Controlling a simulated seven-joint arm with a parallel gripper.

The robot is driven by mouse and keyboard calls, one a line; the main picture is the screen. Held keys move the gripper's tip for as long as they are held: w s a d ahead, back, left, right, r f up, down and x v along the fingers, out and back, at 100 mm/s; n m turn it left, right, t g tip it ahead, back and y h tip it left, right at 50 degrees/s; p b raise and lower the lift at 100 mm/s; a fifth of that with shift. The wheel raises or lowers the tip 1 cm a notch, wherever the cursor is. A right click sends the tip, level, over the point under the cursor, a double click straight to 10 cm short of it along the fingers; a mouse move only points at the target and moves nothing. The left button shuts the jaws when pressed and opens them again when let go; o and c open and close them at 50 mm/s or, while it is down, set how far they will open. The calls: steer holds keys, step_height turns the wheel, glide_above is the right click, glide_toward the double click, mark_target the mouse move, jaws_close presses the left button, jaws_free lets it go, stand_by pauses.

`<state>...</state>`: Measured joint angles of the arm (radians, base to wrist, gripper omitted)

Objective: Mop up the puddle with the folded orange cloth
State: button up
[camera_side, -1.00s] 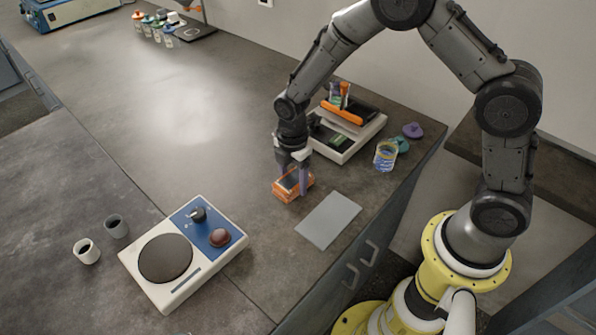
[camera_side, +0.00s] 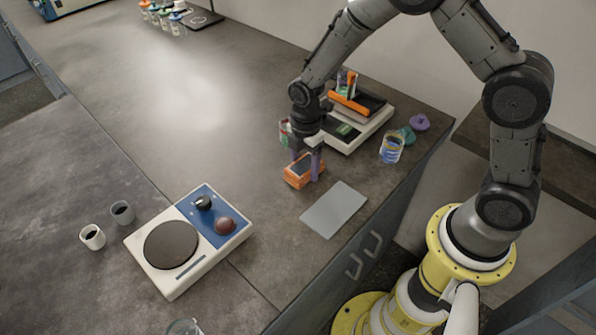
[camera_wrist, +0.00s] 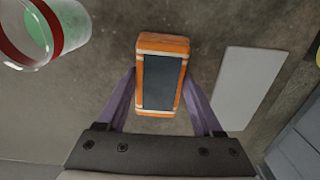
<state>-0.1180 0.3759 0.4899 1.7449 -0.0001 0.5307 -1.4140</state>
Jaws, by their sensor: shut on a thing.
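My gripper (camera_side: 305,173) is shut on an orange block-shaped thing (camera_side: 292,180) with a dark top panel, low at the worktop. In the wrist view my two purple fingers (camera_wrist: 160,103) press on either side of the orange block (camera_wrist: 162,43). I cannot tell whether it is the folded cloth, or whether it touches the worktop. A flat pale grey sheet-like patch (camera_side: 333,209) lies to the right of it, also in the wrist view (camera_wrist: 250,88). I see no clear puddle; whether this patch is one I cannot tell.
A clear cup with red and green (camera_wrist: 30,35) is close beside my gripper. A white device (camera_side: 338,140) with an orange-and-dark thing on top (camera_side: 352,101) stands behind. A glass with blue and yellow (camera_side: 391,150) is at right. The blue-and-white machine (camera_side: 190,240) stands at front left.

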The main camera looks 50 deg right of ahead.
mark_target(287, 187)
steer(key=d, duration=0.3)
steer(key=shift+w+d, duration=0.1)
steer(key=shift+w, duration=0.15)
steer(key=a, duration=0.6)
steer(key=w+a, duration=0.1)
steer(key=a, duration=0.1)
steer(key=shift+a, duration=0.4)
steer(key=d, duration=0.3)
steer(key=s+d, duration=0.1)
steer(key=d, duration=0.2)
steer(key=s+d, duration=0.1)
steer(key=d, duration=0.2)
steer(key=shift+s, duration=0.2)
steer(key=a, duration=0.3)
steer(key=w+a, duration=0.1)
steer(key=a, duration=0.4)
steer(key=shift+w+a, duration=0.15)
steer(key=shift+a, duration=0.25)
steer(key=shift+a+r, duration=0.1)
steer(key=shift+a, duration=0.2)
step_height(287, 187, up, 8)
steer(key=shift+d, duration=0.1)
